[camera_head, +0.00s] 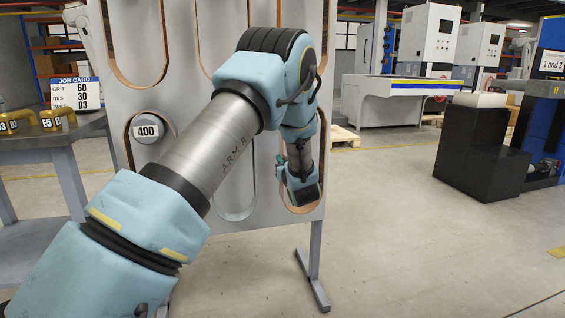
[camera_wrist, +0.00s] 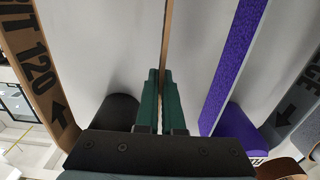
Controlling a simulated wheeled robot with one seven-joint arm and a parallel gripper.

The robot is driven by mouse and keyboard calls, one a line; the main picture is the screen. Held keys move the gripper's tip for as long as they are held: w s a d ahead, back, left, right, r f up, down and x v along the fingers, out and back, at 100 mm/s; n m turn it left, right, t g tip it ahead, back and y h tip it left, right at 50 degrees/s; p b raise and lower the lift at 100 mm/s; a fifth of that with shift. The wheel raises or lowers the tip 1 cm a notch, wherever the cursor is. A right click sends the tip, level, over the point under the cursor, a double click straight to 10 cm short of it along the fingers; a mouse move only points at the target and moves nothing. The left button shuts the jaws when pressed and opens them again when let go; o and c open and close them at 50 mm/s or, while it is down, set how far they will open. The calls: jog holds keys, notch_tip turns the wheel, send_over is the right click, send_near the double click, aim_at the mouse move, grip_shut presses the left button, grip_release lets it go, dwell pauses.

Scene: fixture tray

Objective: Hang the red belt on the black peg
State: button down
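My gripper (camera_head: 302,192) is low in front of the right part of the upright grey board. In the wrist view its two green fingers (camera_wrist: 160,95) stand close together, pressed on a thin tan belt strand (camera_wrist: 167,35) seen edge-on. The strand runs up from between them along the board. No clearly red face shows, so I cannot tell this belt's colour. A dark rounded thing (camera_wrist: 112,112) is left of the fingers; I cannot tell whether it is a peg or part of a belt. No black peg shows clearly in the head view; my arm covers much of the board.
Other belts flank the fingers: a brown one marked 120 (camera_wrist: 42,75) and a purple one (camera_wrist: 237,62). A disc marked 400 (camera_head: 147,130) sits on the board (camera_head: 170,80). A job card (camera_head: 74,92) stands left.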

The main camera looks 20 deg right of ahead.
jog(key=shift+w, duration=0.15)
jog(key=shift+w+d, duration=0.1)
jog(key=shift+w, duration=0.75)
jog(key=shift+f+b, duration=0.15)
jog(key=shift+b, duration=0.2)
dwell(0.3)
jog(key=shift+f, duration=0.2)
jog(key=c, duration=0.7)
grip_release()
jog(key=shift+s, duration=0.1)
